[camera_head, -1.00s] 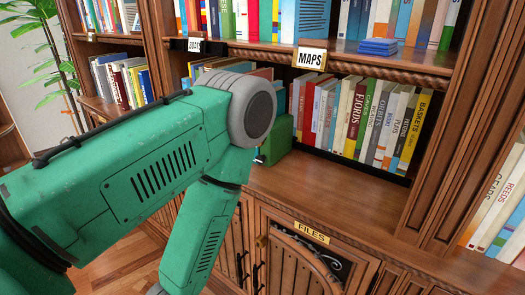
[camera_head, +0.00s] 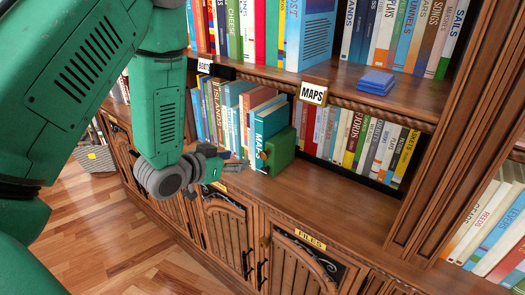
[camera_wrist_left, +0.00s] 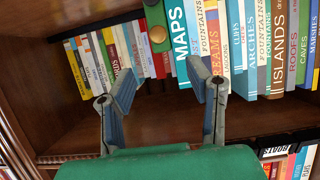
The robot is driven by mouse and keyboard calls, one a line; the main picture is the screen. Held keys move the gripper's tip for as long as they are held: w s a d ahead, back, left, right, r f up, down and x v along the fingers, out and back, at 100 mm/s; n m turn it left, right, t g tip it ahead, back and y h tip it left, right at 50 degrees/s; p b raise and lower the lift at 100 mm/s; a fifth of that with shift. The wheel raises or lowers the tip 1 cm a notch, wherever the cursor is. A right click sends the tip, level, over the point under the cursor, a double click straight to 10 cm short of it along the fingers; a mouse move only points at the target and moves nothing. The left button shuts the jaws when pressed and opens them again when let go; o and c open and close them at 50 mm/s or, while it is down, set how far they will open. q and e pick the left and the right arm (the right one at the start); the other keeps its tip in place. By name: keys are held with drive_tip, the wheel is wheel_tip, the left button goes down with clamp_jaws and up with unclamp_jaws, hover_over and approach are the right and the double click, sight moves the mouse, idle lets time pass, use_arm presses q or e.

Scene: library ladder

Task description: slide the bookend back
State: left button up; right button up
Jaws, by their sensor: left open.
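The green bookend (camera_head: 281,152) with a round brass knob stands upright on the lower shelf, against the right end of a row of books. The blue-green MAPS book (camera_head: 266,134) is the end book next to it. My left gripper (camera_head: 238,163) is in front of the shelf, to the left of the bookend and apart from it. In the left wrist view the bookend (camera_wrist_left: 157,27) is at the top, beyond the two spread fingers, left of the MAPS book (camera_wrist_left: 180,40). The left gripper (camera_wrist_left: 164,84) is open and empty. My right gripper is in neither view.
More books (camera_head: 362,140) stand deeper in the lower shelf, right of the bookend. The bare shelf board (camera_head: 320,200) before them is clear. The upper shelf edge with the MAPS label (camera_head: 313,94) overhangs.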

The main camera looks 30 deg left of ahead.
sight(262, 156)
use_arm(q)
drive_tip(key=x, duration=1.2)
drive_tip(key=shift+w+f, duration=0.3)
drive_tip(key=shift+d, duration=0.1)
clamp_jaws()
